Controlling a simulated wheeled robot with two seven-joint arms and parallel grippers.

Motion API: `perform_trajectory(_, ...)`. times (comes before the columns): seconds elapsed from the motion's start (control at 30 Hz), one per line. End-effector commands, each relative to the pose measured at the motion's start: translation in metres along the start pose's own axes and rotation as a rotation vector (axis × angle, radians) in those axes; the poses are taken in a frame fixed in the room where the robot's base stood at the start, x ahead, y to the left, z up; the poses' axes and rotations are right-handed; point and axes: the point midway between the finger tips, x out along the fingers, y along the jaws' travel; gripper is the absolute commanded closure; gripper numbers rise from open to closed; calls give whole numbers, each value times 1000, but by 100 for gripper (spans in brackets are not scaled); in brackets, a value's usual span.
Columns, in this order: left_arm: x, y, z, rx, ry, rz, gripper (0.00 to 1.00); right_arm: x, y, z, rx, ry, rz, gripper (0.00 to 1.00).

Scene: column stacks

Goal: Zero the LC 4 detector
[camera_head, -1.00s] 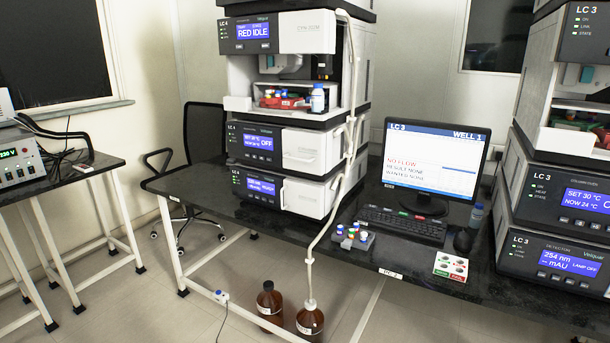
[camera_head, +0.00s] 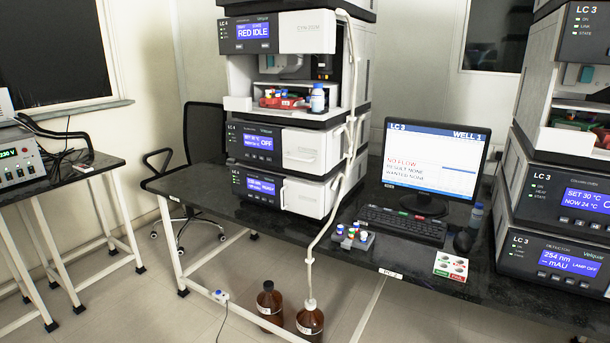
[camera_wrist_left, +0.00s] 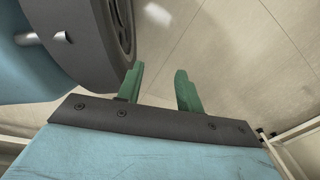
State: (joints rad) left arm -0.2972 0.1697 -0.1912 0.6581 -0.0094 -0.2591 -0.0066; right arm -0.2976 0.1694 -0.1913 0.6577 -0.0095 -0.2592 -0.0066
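The LC 4 stack stands on the dark bench left of the monitor in the head view. Its lowest module (camera_head: 262,188), in the detector's place, has a lit blue display whose small text I cannot read with certainty, and a row of small buttons below it. Above it is the LC 4 module showing OFF (camera_head: 262,142), and higher the module showing RED IDLE (camera_head: 252,32). My left gripper (camera_wrist_left: 160,85) shows in the left wrist view, its two green fingers apart with nothing between them, above the floor. It is not in the head view. My right gripper is in neither view.
The LC 3 stack (camera_head: 552,255) stands at the right. A monitor (camera_head: 435,160), keyboard (camera_head: 402,225), vial rack (camera_head: 352,237) and button pad (camera_head: 451,266) are on the bench. A white tube runs down the LC 4 stack's right side to a brown bottle (camera_head: 310,321) on the floor.

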Motion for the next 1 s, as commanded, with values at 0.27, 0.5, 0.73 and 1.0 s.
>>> perform_trajectory(0.27,0,0,0,0,0,0,99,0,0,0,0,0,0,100)
perform_trajectory(0.5,0,0,0,1,0,0,100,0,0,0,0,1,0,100)
perform_trajectory(0.73,0,0,0,1,0,0,100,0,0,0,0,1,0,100)
perform_trajectory(1.0,0,0,0,1,0,0,100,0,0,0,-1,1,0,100)
